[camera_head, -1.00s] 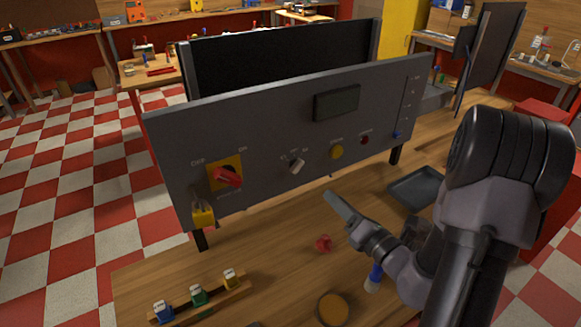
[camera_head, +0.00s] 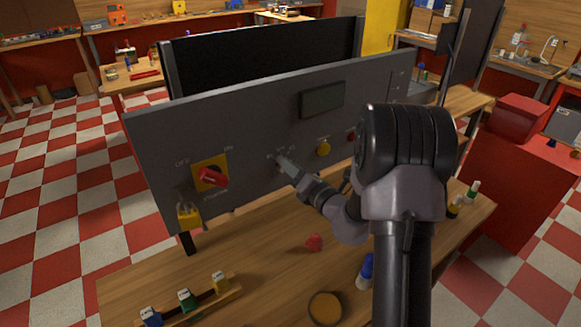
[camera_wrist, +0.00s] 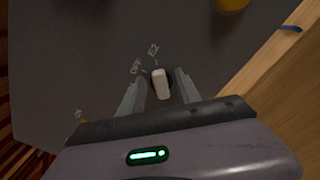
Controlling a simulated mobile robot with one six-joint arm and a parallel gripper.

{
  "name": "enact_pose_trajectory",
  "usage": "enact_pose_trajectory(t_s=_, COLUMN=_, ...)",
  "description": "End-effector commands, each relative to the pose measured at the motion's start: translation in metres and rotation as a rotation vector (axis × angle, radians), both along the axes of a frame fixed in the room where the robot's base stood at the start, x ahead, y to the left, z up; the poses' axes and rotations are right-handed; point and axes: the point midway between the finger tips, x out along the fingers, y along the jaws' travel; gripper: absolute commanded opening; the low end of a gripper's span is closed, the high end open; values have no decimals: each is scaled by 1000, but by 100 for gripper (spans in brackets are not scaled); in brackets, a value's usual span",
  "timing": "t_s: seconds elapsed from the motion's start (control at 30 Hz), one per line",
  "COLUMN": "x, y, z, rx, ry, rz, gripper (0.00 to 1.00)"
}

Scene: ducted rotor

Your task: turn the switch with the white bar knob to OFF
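The white bar knob (camera_wrist: 161,84) sits on the dark grey panel (camera_head: 140,140). In the wrist view it lies between the two fingers of my gripper (camera_wrist: 161,92), with a gap on each side. The word OFF shows on the panel up and left of the knob, and another label stands close above it. The knob's bar runs nearly upright in that view. In the head view my gripper (camera_head: 284,162) is at the panel's middle and covers the knob. My gripper is open; I cannot tell how deep the knob is between the fingers.
A red rotary switch (camera_head: 211,178) on a yellow plate and a yellow padlock (camera_head: 189,215) are to the left. A yellow button (camera_head: 323,149) is just right of my gripper. A dark display (camera_head: 321,99) is above. A red piece (camera_head: 314,242) lies on the table below.

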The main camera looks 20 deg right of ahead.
Motion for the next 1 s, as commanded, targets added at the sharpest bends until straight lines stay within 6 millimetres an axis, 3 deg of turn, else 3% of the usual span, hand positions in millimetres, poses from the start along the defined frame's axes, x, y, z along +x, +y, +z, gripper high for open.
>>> enact_pose_trajectory(t_s=0.03, x=0, y=0, z=0, rx=0, ry=0, rz=0, gripper=40)
enact_pose_trajectory(t_s=0.23, x=0, y=0, z=0, rx=0, ry=0, rz=0, gripper=1)
enact_pose_trajectory(t_s=0.67, x=-1, y=0, z=0, rx=-53, ry=-11, rz=1, gripper=0)
enact_pose_trajectory(t_s=1.0, x=-1, y=2, z=0, rx=-298, ry=-59, rz=1, gripper=0)
